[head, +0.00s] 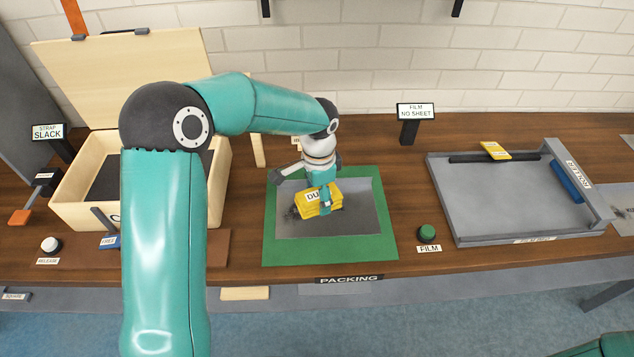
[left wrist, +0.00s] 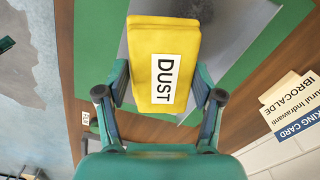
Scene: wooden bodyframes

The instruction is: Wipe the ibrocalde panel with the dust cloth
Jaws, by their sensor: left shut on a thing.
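The dust cloth (head: 311,207) is a folded yellow pad with a white label reading "DUST" in the left wrist view (left wrist: 165,35). My left gripper (head: 324,196) is shut on it, with one finger on each side in the left wrist view (left wrist: 161,92). The grey panel (head: 352,222) lies on a green mat (head: 383,250) at the middle of the bench. The cloth is over the panel's left-centre part, and I cannot tell whether it touches. Dark smudges show on the panel beside the cloth. My right gripper is out of view.
An open wooden box (head: 75,199) stands left, partly behind my arm. A grey roller tray (head: 500,205) is at right, with a green FILM button (head: 427,232) before it. A "FILM NO SHEET" sign (head: 415,112) stands behind.

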